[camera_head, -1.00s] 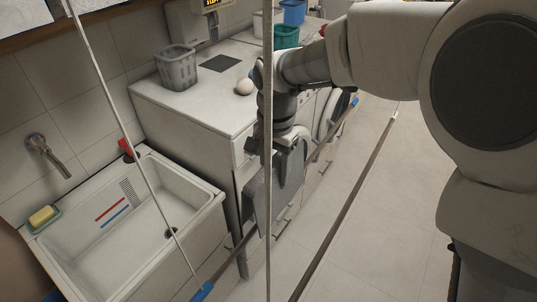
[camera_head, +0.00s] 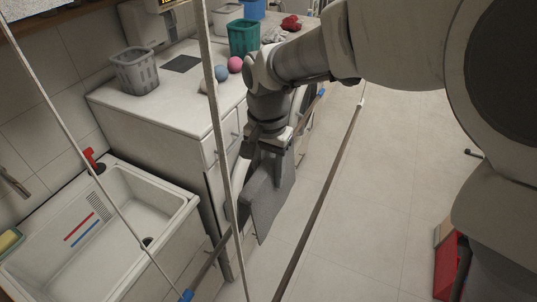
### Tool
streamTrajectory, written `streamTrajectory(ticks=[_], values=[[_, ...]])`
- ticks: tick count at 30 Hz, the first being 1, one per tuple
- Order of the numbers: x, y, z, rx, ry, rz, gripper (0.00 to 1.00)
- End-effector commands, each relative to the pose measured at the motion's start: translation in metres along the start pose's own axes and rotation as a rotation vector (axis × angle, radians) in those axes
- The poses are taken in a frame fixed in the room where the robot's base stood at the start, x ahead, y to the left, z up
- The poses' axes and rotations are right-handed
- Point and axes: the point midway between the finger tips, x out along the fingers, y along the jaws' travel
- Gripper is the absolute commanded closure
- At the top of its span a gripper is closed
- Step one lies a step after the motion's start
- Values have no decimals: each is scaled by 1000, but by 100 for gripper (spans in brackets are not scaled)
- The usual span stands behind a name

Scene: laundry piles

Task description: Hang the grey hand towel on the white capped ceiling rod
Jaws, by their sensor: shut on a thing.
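The grey hand towel (camera_head: 270,203) hangs folded below my gripper (camera_head: 272,150), which is shut on its top edge. The fingertips are partly hidden by my wrist and the towel. The white capped ceiling rod (camera_head: 322,198) runs diagonally to the right of the towel, with its white cap (camera_head: 362,102) at the far end. In the picture the towel is apart from this rod. A second rod with blue caps (camera_head: 213,258) runs behind the towel, which hides its middle. I cannot tell whether they touch.
A white sink (camera_head: 95,235) is at lower left. The counter (camera_head: 165,95) holds a grey basket (camera_head: 135,72), a teal basket (camera_head: 243,38) and balls (camera_head: 236,64). Thin hanging lines (camera_head: 211,90) cross the view. A red box (camera_head: 447,268) is at lower right; floor beyond the rods is open.

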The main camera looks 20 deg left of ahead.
Motion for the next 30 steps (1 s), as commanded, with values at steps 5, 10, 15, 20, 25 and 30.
streamTrajectory(ticks=[5,10,15,20,25,30], values=[[0,15,0,1,1,-1,100],[0,28,0,1,2,-1,100],[0,42,0,1,2,-1,100],[0,55,0,2,1,-1,100],[0,68,0,1,1,-1,100],[0,82,0,2,1,-1,100]])
